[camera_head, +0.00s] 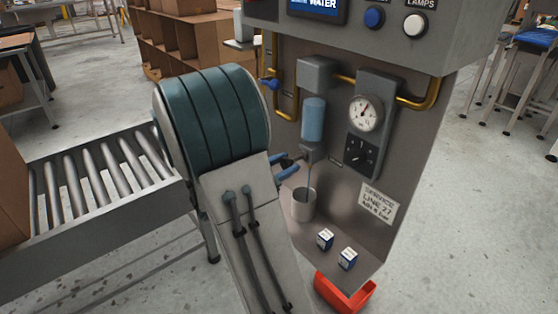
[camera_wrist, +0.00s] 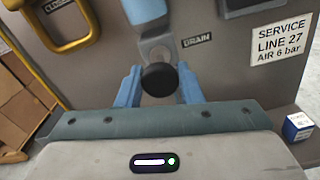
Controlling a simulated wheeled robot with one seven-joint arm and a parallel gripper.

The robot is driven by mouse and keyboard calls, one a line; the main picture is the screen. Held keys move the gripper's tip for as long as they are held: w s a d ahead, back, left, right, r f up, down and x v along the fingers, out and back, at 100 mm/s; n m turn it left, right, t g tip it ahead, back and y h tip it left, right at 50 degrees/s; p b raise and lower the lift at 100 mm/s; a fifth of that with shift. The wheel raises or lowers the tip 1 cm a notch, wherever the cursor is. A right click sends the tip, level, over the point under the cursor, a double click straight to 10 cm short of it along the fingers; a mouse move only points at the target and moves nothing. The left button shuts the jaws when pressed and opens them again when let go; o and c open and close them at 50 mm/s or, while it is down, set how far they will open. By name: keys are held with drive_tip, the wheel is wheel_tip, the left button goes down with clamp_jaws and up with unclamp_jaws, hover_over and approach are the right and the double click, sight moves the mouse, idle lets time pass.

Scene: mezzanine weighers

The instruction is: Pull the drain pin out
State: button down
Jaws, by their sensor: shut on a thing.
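The drain pin (camera_wrist: 159,80) shows its round dark knob in the wrist view, below the DRAIN label (camera_wrist: 197,40). My gripper (camera_wrist: 160,74) has its two blue fingers on either side of the knob and is shut on it. In the head view, my gripper (camera_head: 289,164) reaches the panel below the blue filter bowl (camera_head: 313,120); my arm and fingers hide most of the pin there. A thin bluish streak runs down from below the bowl to a grey cup (camera_head: 303,205); I cannot tell whether it is liquid or a tube.
A pressure gauge (camera_head: 365,113) and yellow pipe (camera_head: 420,101) are on the panel right of the bowl. Two small boxes (camera_head: 325,239) (camera_head: 347,259) stand on the ledge right of the cup. A red bin (camera_head: 345,294) is below. A roller conveyor (camera_head: 110,190) lies left of my arm.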

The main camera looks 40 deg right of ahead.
drive_tip(key=shift+a+f, duration=0.1)
drive_tip(key=shift+a, duration=0.05)
drive_tip(key=c, duration=1.3)
unclamp_jaws()
drive_tip(key=o, duration=0.3)
drive_tip(key=shift+a, duration=0.2)
drive_tip(key=shift+d, duration=0.15)
drive_tip(key=a+p, duration=0.3)
drive_tip(key=a, duration=1.1)
drive_tip(key=shift+p, duration=0.4)
